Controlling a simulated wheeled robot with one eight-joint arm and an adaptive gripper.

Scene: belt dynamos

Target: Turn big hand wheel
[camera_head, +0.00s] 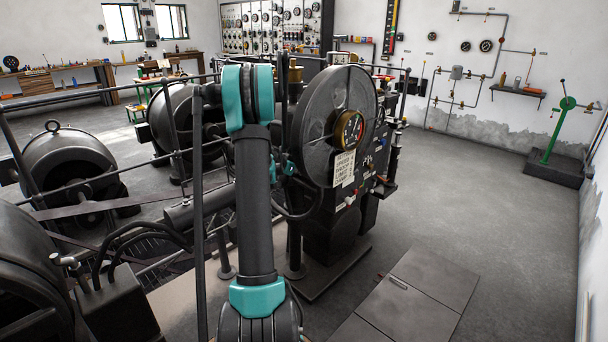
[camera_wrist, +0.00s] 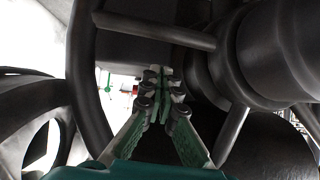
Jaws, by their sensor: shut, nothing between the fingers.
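In the wrist view a big dark hand wheel (camera_wrist: 83,80) fills much of the picture. Its curved rim runs down the left, spokes cross at the top and lower right, and a thick hub is at the right. My gripper (camera_wrist: 160,76) is shut and empty, with its green-padded fingers pointing into the gap between rim, spokes and hub. I cannot tell whether the fingertips touch a spoke. In the head view my arm hides the gripper and most of that area; I cannot pick out the hand wheel surely there.
In the head view a large grey disc with a dial (camera_head: 349,130) stands on the machine just right of my arm. Dark dynamos (camera_head: 70,165) and railings fill the left. A green lever stand (camera_head: 555,135) is at the far right. The floor at right is open.

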